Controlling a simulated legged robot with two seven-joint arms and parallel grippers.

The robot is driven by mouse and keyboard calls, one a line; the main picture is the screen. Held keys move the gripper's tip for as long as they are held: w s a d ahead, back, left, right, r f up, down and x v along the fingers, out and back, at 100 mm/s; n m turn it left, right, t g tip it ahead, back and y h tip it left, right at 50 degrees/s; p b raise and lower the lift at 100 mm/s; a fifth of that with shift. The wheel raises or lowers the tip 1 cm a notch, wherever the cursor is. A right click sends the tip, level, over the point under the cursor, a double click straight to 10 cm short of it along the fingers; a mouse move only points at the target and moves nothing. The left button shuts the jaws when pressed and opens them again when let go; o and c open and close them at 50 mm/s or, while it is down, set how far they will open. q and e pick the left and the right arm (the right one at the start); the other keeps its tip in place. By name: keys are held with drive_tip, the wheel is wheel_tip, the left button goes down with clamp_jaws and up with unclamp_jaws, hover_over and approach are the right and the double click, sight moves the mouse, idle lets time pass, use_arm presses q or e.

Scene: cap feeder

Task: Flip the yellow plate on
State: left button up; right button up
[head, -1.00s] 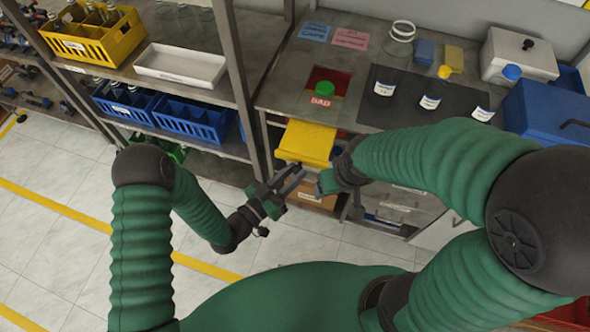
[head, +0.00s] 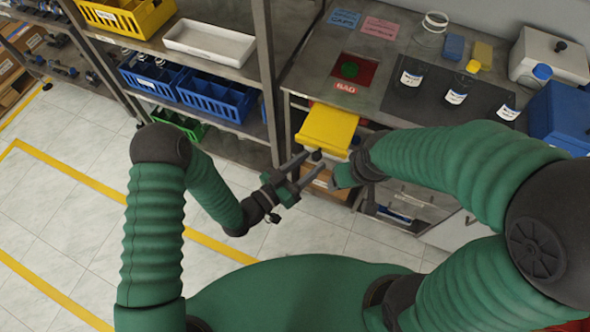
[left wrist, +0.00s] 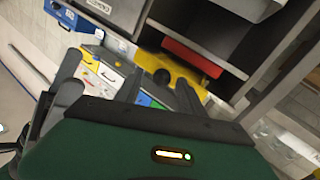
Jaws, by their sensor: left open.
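The yellow plate (head: 328,130) juts out from the front of the bench in the head view, below the red square with the BAD label. My left gripper (head: 316,162) is open, with its fingers pointing at the plate's near edge. A small dark knob shows there, and I cannot tell whether the fingers touch it. My right gripper (head: 345,175) is beside the left one, mostly hidden by its own arm. The left wrist view shows the left fingers apart and a yellow part with a dark hole (left wrist: 162,76) beyond them; I cannot tell if it is the plate.
A dark green disc (head: 349,69) lies in the red square (head: 367,72). Labelled bottles stand on a dark mat (head: 432,103) to the right. A metal rack with blue bins (head: 222,97) stands left. Drawers (head: 403,202) are below the bench. Floor left of my arms is clear.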

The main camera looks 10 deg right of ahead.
use_arm(q)
drive_tip(key=v, duration=1.7)
drive_tip(key=shift+b, duration=0.45)
drive_tip(key=shift+f, duration=0.1)
